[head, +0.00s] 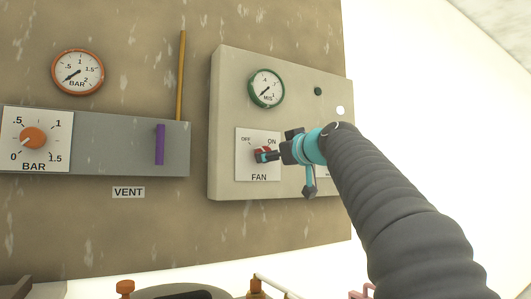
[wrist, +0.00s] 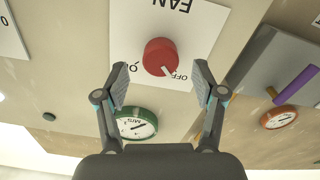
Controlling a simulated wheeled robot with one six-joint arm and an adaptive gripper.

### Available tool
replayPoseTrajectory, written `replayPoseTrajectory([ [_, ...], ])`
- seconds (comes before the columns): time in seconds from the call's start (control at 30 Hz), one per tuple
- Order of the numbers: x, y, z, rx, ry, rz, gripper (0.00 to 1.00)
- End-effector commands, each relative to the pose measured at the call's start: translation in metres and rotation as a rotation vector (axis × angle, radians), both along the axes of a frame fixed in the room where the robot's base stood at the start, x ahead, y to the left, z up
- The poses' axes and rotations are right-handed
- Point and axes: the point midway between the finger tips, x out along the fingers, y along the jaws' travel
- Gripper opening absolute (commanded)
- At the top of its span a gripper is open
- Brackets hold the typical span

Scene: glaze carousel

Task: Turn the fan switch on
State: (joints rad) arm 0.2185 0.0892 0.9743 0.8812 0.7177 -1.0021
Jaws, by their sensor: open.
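The fan switch is a red round knob (wrist: 161,57) on a white plate (head: 245,172) marked OFF, ON and FAN. In the wrist view, where the plate appears upside down, its pale pointer is at the OFF label. My gripper (wrist: 160,78) is open and empty, with one finger on each side of the knob in that view. I cannot tell whether the fingers touch it. In the head view my gripper (head: 267,156) is at the plate and hides much of the knob (head: 263,150). The ON label is partly covered by a finger in the wrist view.
A green-rimmed gauge (head: 266,88) sits above the plate on the beige panel (head: 225,120). A dark button (head: 318,91) and a white light (head: 340,110) are at right. Left are a grey box (head: 110,140) with a purple lever (head: 160,145), an orange dial (head: 33,138) and an orange-rimmed gauge (head: 78,72).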

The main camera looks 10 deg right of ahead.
Motion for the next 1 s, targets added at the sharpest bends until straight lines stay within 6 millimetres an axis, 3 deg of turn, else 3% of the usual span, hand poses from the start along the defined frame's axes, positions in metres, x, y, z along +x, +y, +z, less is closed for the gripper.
replayPoseTrajectory([
  [0.1, 0.019, 0.007, 0.001, 0.0, 0.002, 0.003, 0.69],
  [0.3, 0.037, 0.012, 0.001, 0.0, 0.0, 0.001, 0.69],
  [0.67, 0.041, 0.014, 0.0, 0.0, 0.0, 0.0, 0.69],
  [0.77, 0.041, 0.014, 0.0, 0.0, 0.0, 0.0, 0.49],
  [0.9, 0.041, 0.013, 0.0, 0.0, 0.0, 0.0, 0.14],
  [0.93, 0.041, 0.013, 0.0, 0.0, 0.0, 0.0, 0.09],
  [1.0, 0.041, 0.013, 0.0, 0.0, 0.0, 0.0, 0.09],
])
